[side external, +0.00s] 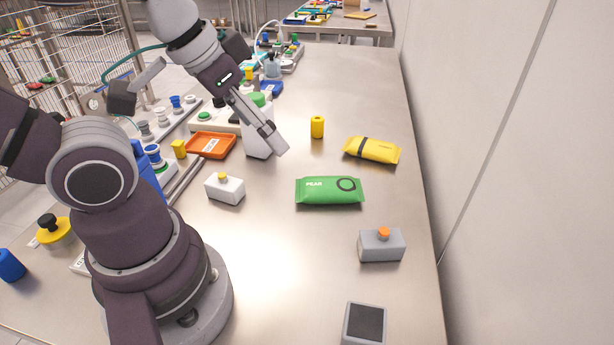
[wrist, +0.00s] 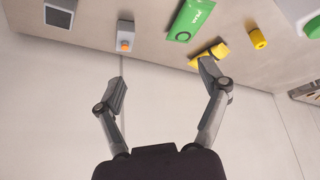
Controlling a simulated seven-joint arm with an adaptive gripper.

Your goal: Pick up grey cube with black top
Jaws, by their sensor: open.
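The grey cube with a black top (side external: 364,324) sits on the steel table (side external: 270,290) at the near right, by the bottom edge of the side view. It also shows in the wrist view (wrist: 60,12) at the top left, partly cut off. My gripper (side external: 280,150) is in the air over the far part of the table, well away from the cube. In the wrist view my gripper (wrist: 160,75) is open with nothing between its fingers.
A grey block with an orange knob (side external: 381,245) stands beyond the cube. Farther back lie a green packet (side external: 330,190), a yellow packet (side external: 372,150) and a yellow cylinder (side external: 317,127). A white block (side external: 225,189) and an orange tray (side external: 211,145) are left. A wall (side external: 500,180) borders the right.

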